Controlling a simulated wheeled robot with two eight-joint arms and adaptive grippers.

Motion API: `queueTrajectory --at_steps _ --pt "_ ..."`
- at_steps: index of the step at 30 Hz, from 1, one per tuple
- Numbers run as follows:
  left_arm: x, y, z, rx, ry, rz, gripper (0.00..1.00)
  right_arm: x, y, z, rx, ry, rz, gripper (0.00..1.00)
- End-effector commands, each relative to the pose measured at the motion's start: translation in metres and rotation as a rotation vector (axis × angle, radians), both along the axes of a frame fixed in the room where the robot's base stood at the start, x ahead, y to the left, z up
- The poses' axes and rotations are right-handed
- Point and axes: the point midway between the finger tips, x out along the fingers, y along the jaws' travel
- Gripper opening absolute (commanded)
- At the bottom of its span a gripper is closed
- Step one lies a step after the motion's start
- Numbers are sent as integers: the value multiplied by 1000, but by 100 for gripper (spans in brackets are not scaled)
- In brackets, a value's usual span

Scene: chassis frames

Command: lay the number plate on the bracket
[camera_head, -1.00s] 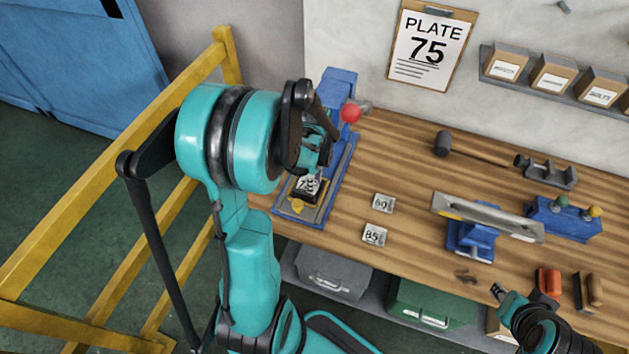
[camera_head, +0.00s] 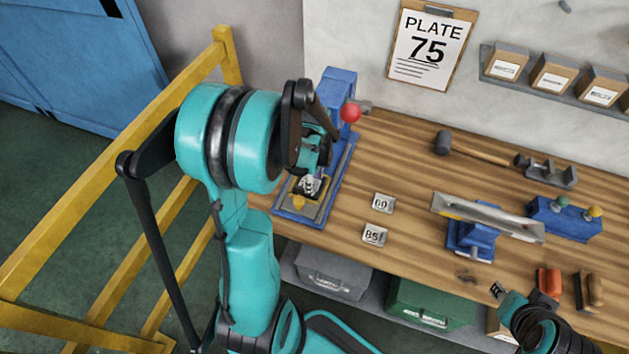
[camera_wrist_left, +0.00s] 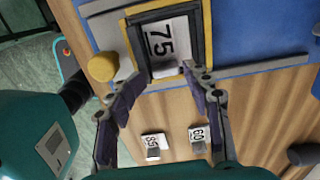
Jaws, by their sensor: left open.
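The number plate marked 75 (camera_wrist_left: 167,42) lies in a dark-rimmed, yellow-edged seat (camera_wrist_left: 207,30) on the blue press (camera_head: 337,88). My left gripper (camera_wrist_left: 162,85) is open, its fingers spread at the near edge of that seat in the left wrist view. In the head view, the left gripper (camera_head: 311,184) is over the press base and hides most of the plate. A long metal bar (camera_head: 487,217) rests on a blue stand (camera_head: 470,243); I cannot tell which part is the bracket. My right gripper (camera_head: 498,291) is at the bench's front edge, too small to read.
Plates 60 (camera_head: 383,203) and 85 (camera_head: 374,235) lie loose on the bench right of the press. A mallet (camera_head: 470,149) lies at the back. A red knob (camera_head: 350,111) sticks out beside my left gripper. A yellow rail (camera_head: 110,175) stands at left.

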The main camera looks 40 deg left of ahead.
Motion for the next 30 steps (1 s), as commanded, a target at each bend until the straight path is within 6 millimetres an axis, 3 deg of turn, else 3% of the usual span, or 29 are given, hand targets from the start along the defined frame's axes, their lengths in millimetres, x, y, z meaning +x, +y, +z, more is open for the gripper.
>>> queueTrajectory --at_steps 9,15,21,30 --pt "0 0 77 0 0 0 49 0 0 26 0 0 0 30" --pt "0 0 110 0 0 0 49 0 0 34 0 0 0 30" --pt "0 0 121 0 0 0 49 0 0 36 0 0 0 30" --pt "0 0 121 0 0 0 49 0 0 35 0 0 0 30"
